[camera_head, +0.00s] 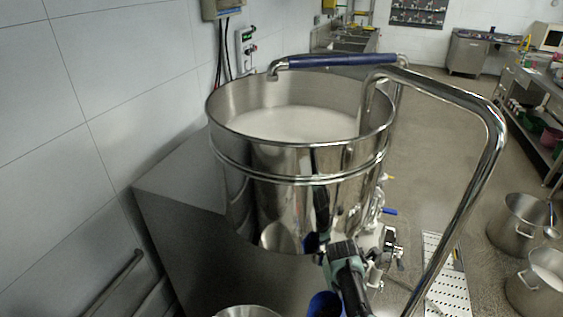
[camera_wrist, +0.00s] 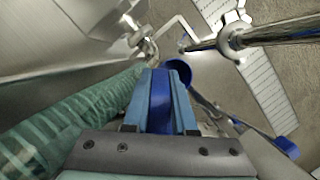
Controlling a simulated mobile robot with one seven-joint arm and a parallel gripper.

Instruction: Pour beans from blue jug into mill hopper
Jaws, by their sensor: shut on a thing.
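The mill hopper (camera_head: 300,165) is a large, open, shiny steel cylinder in the middle of the head view. Pale white contents with a level surface fill part of it. My gripper (camera_wrist: 160,82) is shut on a blue piece, apparently the handle of the blue jug (camera_wrist: 178,72). The jug's rounded blue part shows just beyond the fingertips in the wrist view. In the head view a blue shape (camera_head: 325,305), probably the jug, shows low at the bottom edge, below the hopper rim and in front of it. The jug's inside and any beans are hidden.
A bent steel pipe (camera_head: 470,200) rises on the right and arches over the hopper rim. A blue-gripped bar (camera_head: 335,61) spans the far rim. Steel pots (camera_head: 520,222) stand on the floor at right. A tiled wall (camera_head: 80,100) is at left.

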